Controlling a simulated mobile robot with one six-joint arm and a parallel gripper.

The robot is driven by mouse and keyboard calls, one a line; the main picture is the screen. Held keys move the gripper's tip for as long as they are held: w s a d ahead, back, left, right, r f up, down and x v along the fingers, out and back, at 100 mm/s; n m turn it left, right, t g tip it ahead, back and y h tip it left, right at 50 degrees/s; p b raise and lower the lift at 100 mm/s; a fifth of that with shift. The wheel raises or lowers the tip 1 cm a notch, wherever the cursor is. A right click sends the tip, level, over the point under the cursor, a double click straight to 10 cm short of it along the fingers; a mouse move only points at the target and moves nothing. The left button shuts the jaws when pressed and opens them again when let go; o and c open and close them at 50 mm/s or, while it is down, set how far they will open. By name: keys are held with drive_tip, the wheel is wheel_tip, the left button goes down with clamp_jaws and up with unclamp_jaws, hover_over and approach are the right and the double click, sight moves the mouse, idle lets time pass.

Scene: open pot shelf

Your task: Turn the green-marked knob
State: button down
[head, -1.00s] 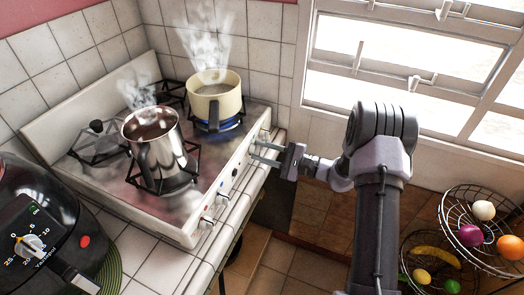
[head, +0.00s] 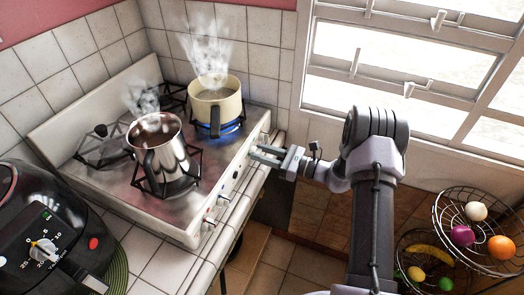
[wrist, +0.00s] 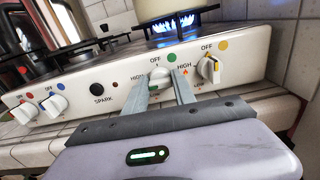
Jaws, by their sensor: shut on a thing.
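The green-marked knob (wrist: 160,74) is a white knob on the stove's front panel, below a green dot (wrist: 171,58) in the wrist view. My gripper (wrist: 160,82) has one finger on each side of it and is shut on it. The fingers partly cover the knob and its labels. In the head view my gripper (head: 256,155) reaches the stove front from the right, and the knob is hard to make out there.
A yellow-marked knob (wrist: 210,67) is close on the right; red-marked (wrist: 25,111) and blue-marked (wrist: 55,104) knobs are left. A steaming cream pot (head: 215,105) stands over a blue flame (head: 232,126). A steaming steel pot (head: 165,150) stands nearer. An air fryer (head: 45,230) is front left.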

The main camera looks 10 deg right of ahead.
drive_tip(key=m+p, duration=0.1)
drive_tip(key=m, duration=0.3)
drive_tip(key=shift+m+p, duration=0.3)
drive_tip(key=m+p, duration=0.1)
drive_tip(key=m, duration=0.3)
drive_tip(key=shift+m, duration=0.3)
drive_tip(key=m+p, duration=0.1)
drive_tip(key=m, duration=0.3)
drive_tip(key=shift+f+p, duration=0.1)
drive_tip(key=shift+p, duration=0.2)
drive_tip(key=shift+f+m+p, duration=0.1)
drive_tip(key=shift+m+p, duration=0.3)
drive_tip(key=shift+m, duration=1.8)
drive_tip(key=c, duration=1)
unclamp_jaws()
drive_tip(key=shift+c, duration=0.2)
drive_tip(key=shift+d, duration=0.15)
